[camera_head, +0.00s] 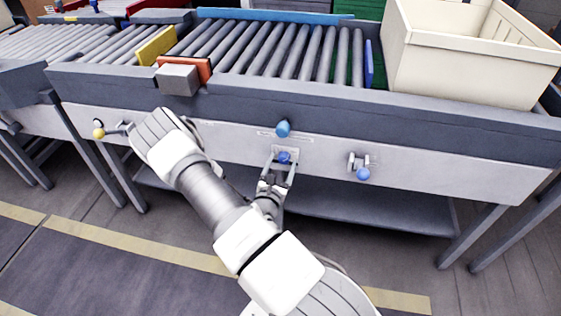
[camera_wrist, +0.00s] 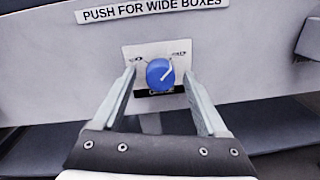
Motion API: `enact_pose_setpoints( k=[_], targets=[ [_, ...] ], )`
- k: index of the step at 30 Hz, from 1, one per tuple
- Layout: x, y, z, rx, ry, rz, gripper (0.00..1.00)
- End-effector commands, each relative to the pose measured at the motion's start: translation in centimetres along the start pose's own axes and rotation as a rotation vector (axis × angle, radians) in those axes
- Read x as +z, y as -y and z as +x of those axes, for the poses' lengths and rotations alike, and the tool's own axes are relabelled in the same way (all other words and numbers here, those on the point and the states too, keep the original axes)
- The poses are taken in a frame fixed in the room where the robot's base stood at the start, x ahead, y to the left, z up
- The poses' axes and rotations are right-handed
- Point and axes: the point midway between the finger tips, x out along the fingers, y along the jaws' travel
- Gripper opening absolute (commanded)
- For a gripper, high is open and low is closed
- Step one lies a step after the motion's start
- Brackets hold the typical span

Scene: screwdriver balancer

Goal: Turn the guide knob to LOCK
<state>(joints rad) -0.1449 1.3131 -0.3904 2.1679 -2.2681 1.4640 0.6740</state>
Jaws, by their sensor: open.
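The guide knob (camera_wrist: 159,74) is round and blue with a white pointer line slanting toward the upper right. It sits on a pale plate (camera_wrist: 131,51) with small labels at upper left and upper right, too small to read, and a dark, partly covered label below. In the head view the knob (camera_head: 284,158) is on the conveyor's front panel. My gripper (camera_wrist: 160,76) is open, with one finger on each side of the knob. A narrow gap seems to show at each side; contact cannot be told. In the head view my gripper (camera_head: 281,161) reaches up to the knob from below.
A blue-ended lever (camera_head: 362,173) is to the right, a yellow-ended one (camera_head: 99,133) far left. A cream bin (camera_head: 470,65) stands above right.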

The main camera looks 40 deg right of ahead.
Motion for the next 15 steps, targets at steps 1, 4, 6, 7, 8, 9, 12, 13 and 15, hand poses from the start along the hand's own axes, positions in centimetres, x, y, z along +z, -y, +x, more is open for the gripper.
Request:
enact_pose_setpoints(
  k=[1,4,6,7,8,9,12,13,15],
  targets=[
    [0.01,0.04,0.01,0.0,0.0,0.0,0.76],
    [0.01,0.05,0.01,0.0,0.0,0.0,0.76],
    [0.01,0.04,0.01,0.0,0.0,0.0,0.76],
    [0.01,0.04,0.01,0.0,0.0,0.0,0.76],
    [0.01,0.04,0.01,0.0,0.0,0.0,0.74],
    [0.01,0.04,0.01,0.0,0.0,0.0,0.67],
    [0.01,0.03,0.01,0.0,0.0,0.0,0.49],
    [0.01,0.03,0.01,0.0,0.0,0.0,0.43],
    [0.01,0.03,0.01,0.0,0.0,0.0,0.31]
  ],
)
